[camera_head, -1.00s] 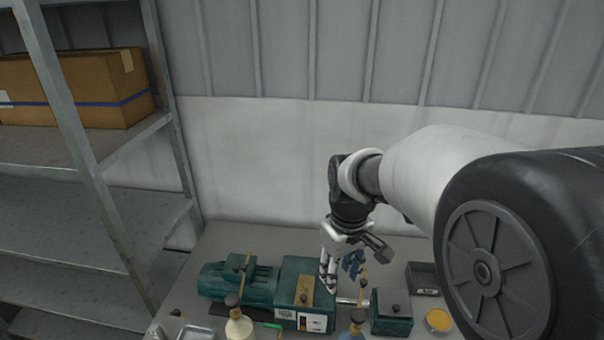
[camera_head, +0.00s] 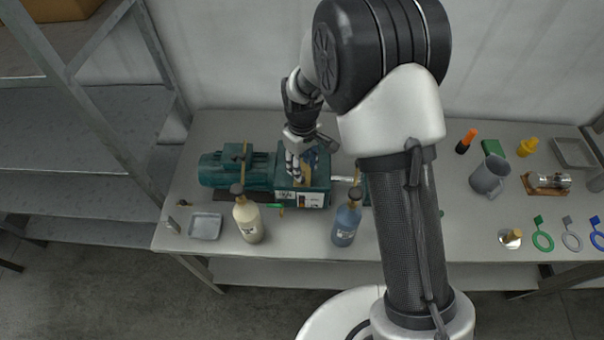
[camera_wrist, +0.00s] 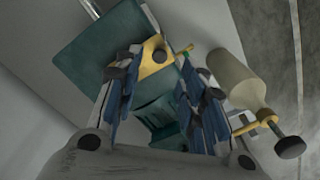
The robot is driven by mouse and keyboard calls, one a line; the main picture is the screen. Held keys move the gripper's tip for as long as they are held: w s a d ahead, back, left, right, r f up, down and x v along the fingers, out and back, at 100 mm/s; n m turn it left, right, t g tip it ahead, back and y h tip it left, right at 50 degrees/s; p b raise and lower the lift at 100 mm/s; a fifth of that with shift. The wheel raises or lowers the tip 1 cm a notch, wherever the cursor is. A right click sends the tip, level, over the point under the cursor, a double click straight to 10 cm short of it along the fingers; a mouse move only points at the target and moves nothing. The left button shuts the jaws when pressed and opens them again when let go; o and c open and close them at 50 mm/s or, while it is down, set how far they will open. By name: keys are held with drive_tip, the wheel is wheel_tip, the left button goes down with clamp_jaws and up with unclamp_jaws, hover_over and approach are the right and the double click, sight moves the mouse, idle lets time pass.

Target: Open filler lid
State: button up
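The green gearbox (camera_head: 316,184) stands on the bench, joined to a motor on its left. A brass lid or plate with a dark round knob or hole lies on its top; it shows clearly in the wrist view (camera_wrist: 154,62) and is partly hidden by the fingers in the head view. My gripper (camera_head: 298,168) is over the gearbox top, pointing down. In the wrist view its blue-padded fingers (camera_wrist: 160,103) are spread apart, with the brass lid beyond and between them. No contact with the lid is visible.
A cream bottle (camera_head: 247,220) and a blue bottle (camera_head: 346,222) stand in front of the gearbox. A metal tray (camera_head: 205,226) lies at the left. A grey jug (camera_head: 489,176) and colored tags lie at the right. A shelf rack (camera_head: 90,130) stands left of the bench.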

drive_tip(key=shift+f, duration=2.65)
drive_tip(key=shift+c, duration=0.4)
clamp_jaws()
